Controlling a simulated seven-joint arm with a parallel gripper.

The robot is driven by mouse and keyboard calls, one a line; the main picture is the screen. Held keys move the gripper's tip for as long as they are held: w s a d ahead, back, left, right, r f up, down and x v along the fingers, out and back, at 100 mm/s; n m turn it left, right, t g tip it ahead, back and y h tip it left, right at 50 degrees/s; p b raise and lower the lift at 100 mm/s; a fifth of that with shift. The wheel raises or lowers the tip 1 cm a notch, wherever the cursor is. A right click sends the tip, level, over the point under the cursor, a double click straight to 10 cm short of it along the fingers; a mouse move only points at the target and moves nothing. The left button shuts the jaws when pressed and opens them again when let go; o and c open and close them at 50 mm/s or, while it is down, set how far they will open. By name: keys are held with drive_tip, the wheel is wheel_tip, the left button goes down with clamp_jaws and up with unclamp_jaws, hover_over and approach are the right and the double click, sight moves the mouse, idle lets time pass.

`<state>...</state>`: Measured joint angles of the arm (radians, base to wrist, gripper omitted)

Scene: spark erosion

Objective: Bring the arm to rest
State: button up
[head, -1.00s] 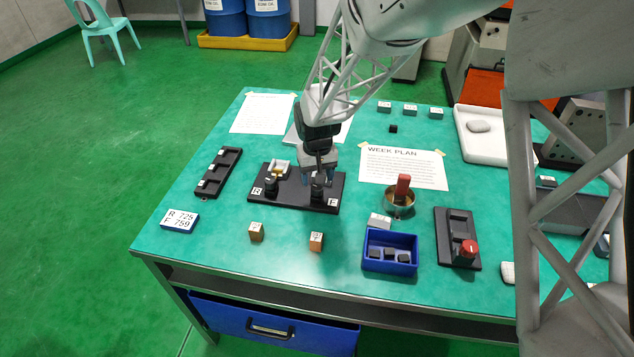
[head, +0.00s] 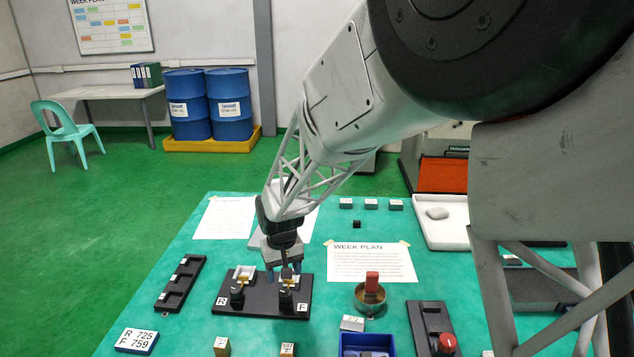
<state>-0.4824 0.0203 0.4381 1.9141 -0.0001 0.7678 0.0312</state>
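My gripper (head: 284,272) points down above the right part of a black base plate (head: 262,306). Its two blue-tipped fingers stand apart, on either side of the space over the black post marked F (head: 286,298). A small dark part shows between the fingers; I cannot tell whether it belongs to the post or to the gripper. I see no clear grip on anything. A second black post (head: 237,296) stands by the R label on the left of the plate. My arm reaches in from the upper right and hides part of the table behind.
A black slotted rack (head: 181,285) and an R 725 / F 759 sign (head: 137,341) lie left. A brass bowl (head: 370,299) with a red block, a blue bin (head: 366,339) and a black box with a red knob (head: 446,343) stand right. A white tray (head: 440,230) lies behind.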

drive_tip(key=s+d+r+m+t, duration=0.1)
drive_tip(key=s+d+r, duration=0.4)
drive_tip(key=d+r, duration=0.3)
drive_tip(key=s+d+r+m, duration=0.2)
drive_tip(key=s+d+r, duration=0.35)
drive_tip(key=d, duration=0.45)
drive_tip(key=s+d+r+m, duration=0.1)
drive_tip(key=s+d+r, duration=0.1)
drive_tip(key=s+d, duration=0.4)
drive_tip(key=s+d+r+m+t, duration=0.1)
drive_tip(key=s+d+r, duration=0.2)
drive_tip(key=s+d, duration=0.4)
drive_tip(key=s, duration=0.6)
drive_tip(key=shift+s+d+t, duration=0.15)
drive_tip(key=shift+d+t, duration=0.1)
drive_tip(key=shift+t, duration=0.05)
drive_tip(key=shift+r, duration=0.1)
idle(0.8)
